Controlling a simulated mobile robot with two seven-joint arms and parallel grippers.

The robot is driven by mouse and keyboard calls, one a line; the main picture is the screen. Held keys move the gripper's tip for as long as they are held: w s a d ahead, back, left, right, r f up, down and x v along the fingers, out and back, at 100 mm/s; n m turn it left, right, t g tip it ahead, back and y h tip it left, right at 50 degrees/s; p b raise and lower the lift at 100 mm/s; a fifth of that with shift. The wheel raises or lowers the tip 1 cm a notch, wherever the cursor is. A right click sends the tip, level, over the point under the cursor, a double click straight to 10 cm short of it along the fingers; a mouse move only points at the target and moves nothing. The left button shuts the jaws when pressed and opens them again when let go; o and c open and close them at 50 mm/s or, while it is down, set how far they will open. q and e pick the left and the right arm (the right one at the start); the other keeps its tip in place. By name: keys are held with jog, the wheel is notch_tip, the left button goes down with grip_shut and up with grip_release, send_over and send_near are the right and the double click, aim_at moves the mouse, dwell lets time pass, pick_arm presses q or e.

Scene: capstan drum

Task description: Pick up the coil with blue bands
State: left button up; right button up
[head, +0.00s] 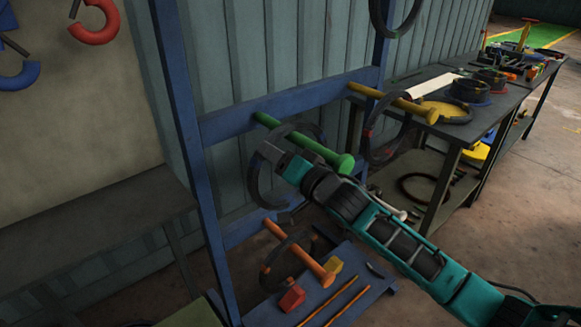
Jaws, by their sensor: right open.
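A dark coil (252,183) hangs on the green peg (300,142) of the blue rack; my right gripper partly hides it, and I cannot make out its band colour. My right gripper (272,154) is open, with its fingertips in front of this coil, just below the green peg; whether it touches the coil I cannot tell. Another coil (368,143) with reddish bands hangs on the yellow peg (392,102). A coil (266,268) with reddish marks hangs on the orange peg (300,252). My left gripper is out of view.
The blue rack (182,130) stands against a corrugated wall. A workbench (440,128) with more coils and tools stands at the right. Open floor lies at lower right.

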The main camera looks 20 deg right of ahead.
jog(key=shift+x, duration=2.95)
jog(key=shift+s+a, duration=0.1)
jog(key=shift+a, duration=0.1)
jog(key=shift+c, duration=0.5)
grip_shut()
